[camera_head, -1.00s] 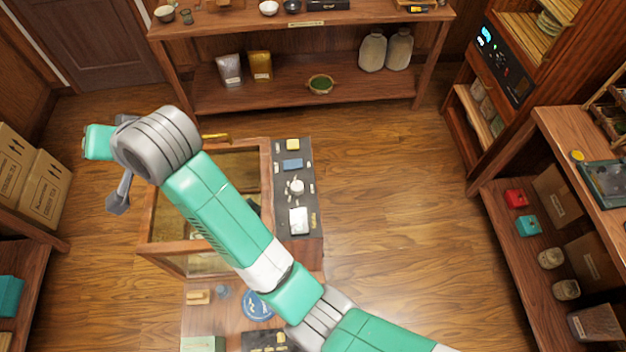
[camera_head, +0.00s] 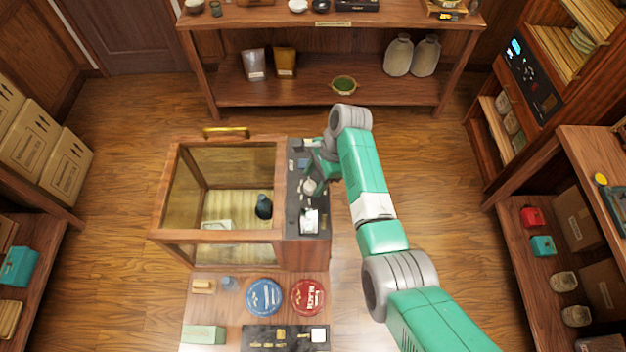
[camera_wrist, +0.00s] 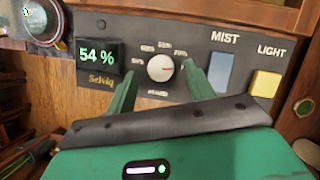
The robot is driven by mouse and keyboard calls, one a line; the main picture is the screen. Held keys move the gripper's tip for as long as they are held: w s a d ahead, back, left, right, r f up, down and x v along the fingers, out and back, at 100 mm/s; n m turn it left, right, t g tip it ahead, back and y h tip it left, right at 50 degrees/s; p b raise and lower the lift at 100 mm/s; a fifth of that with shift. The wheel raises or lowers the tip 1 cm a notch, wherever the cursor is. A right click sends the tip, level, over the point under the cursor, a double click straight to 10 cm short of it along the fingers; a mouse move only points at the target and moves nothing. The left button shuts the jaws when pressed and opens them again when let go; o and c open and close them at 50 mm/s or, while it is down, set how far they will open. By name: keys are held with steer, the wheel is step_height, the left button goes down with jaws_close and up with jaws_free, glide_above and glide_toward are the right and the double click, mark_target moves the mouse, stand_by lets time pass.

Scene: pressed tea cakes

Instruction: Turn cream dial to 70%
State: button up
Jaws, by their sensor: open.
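The cream dial (camera_wrist: 160,68) sits on a dark control panel (camera_wrist: 215,27), ringed by small percent labels. A display (camera_wrist: 97,57) to its left reads 54 %. In the head view the dial (camera_head: 309,187) shows on the panel strip along the cabinet's right side. My gripper (camera_wrist: 160,77) is open, with one green finger on each side of the dial's lower part in the wrist view. I cannot tell whether the fingers touch it. In the head view my gripper (camera_head: 316,160) is over the panel's far part and partly hides it.
A blue-grey MIST button (camera_wrist: 221,72) and a yellow LIGHT button (camera_wrist: 266,85) lie right of the dial. The glass-topped wooden cabinet (camera_head: 180,195) stands left of my arm. Open floor (camera_head: 440,190) lies to the right.

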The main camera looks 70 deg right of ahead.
steer(key=shift+x, duration=0.95)
steer(key=c, duration=1)
steer(key=shift+o, duration=0.2)
steer(key=n+b, duration=0.1)
steer(key=n+g+b, duration=0.1)
steer(key=n, duration=0.1)
steer(key=shift+w+d+f+n+y, duration=0.1)
steer(key=shift+w+n+y, duration=0.05)
steer(key=shift+n+y, duration=0.2)
steer(key=shift+n+g+y+b, duration=0.25)
steer(key=shift+n+g+b, duration=0.65)
steer(key=shift+n+b, duration=0.9)
steer(key=shift+n, duration=0.35)
